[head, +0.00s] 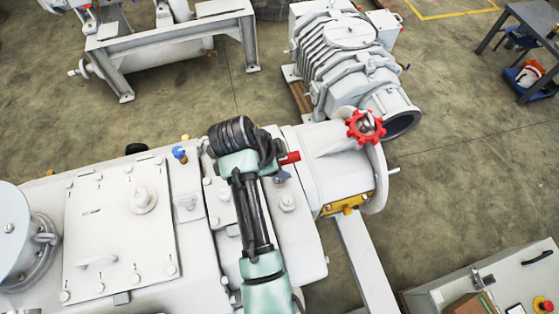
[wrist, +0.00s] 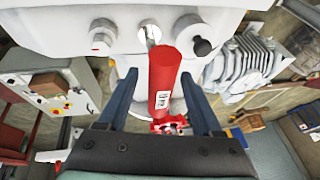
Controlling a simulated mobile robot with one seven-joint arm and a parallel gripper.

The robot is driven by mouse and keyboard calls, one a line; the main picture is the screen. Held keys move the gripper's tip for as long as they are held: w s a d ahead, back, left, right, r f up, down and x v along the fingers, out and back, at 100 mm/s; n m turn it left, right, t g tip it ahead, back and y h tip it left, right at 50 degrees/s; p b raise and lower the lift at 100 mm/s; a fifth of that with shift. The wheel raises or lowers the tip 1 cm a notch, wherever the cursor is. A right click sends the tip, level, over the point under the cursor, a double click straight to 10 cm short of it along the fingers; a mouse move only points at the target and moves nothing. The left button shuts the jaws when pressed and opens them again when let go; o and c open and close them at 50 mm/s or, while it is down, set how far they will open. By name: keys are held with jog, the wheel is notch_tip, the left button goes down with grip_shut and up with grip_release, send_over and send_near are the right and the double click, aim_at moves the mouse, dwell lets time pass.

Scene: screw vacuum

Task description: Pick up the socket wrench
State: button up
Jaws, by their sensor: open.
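The socket wrench (wrist: 164,82) appears in the wrist view as a thick red handle with a small white label. A short metal shaft above it meets the white machine. My gripper (wrist: 158,76) is open, with one dark blue-grey finger on each side of the red handle. Gaps show between the handle and both fingers, so they look apart from it. In the head view a red end of the wrench (head: 289,158) sticks out to the right of my arm's dark wrist. My arm hides most of the wrench and gripper there.
The white machine body (head: 120,230) with bolts and knobs fills the lower left. A red handwheel (head: 365,127) sits right of my arm. A ribbed white pump (head: 345,60) stands behind it. A control box (head: 515,285) is at the lower right. Open floor (head: 450,180) lies between.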

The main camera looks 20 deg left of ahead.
jog(key=shift+x, duration=1.25)
grip_shut()
jog(key=shift+r, duration=0.1)
dwell(0.3)
